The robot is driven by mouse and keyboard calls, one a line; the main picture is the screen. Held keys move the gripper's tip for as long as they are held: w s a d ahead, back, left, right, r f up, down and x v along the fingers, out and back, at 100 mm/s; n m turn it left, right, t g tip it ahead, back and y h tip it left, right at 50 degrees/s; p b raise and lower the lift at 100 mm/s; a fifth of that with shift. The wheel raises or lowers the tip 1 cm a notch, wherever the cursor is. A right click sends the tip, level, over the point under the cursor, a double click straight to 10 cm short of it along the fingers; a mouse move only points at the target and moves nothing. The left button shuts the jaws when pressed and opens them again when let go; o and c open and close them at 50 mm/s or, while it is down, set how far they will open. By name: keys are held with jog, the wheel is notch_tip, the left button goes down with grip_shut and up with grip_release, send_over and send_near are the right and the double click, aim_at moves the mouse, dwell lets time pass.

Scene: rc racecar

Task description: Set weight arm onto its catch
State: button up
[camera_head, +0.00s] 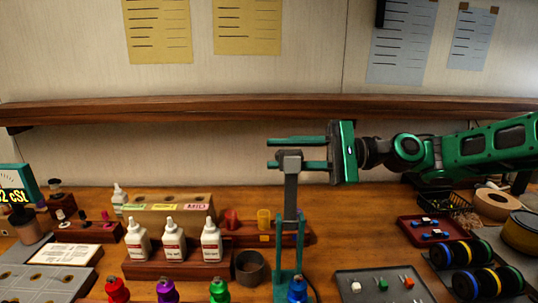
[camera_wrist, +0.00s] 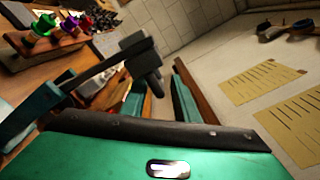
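The weight arm (camera_head: 290,195) is a grey bar standing nearly upright from a teal stand (camera_head: 288,262), with a dark block head on top. In the wrist view the head (camera_wrist: 137,48) has a short peg pointing toward the gap between my fingers. My gripper (camera_head: 272,153) reaches in from the right, its two teal fingers level, one above the other. The fingers are apart. The lower finger passes at the height of the head, which partly covers it. In the wrist view my gripper (camera_wrist: 160,88) shows the peg beside the left finger; contact cannot be told. I cannot make out the catch.
White bottles (camera_head: 172,240) stand in a wooden rack left of the stand. A grey cup (camera_head: 250,268) is close by. Colored-cap bottles line the front edge. A dark tray (camera_head: 382,288) with small cubes lies to the right. A wooden shelf (camera_head: 230,110) runs behind my gripper.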

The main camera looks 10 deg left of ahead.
jog(key=x, duration=0.3)
jog(key=shift+a, duration=0.1)
grip_shut()
jog(key=shift+a+r, duration=0.1)
jog(key=shift+r, duration=0.1)
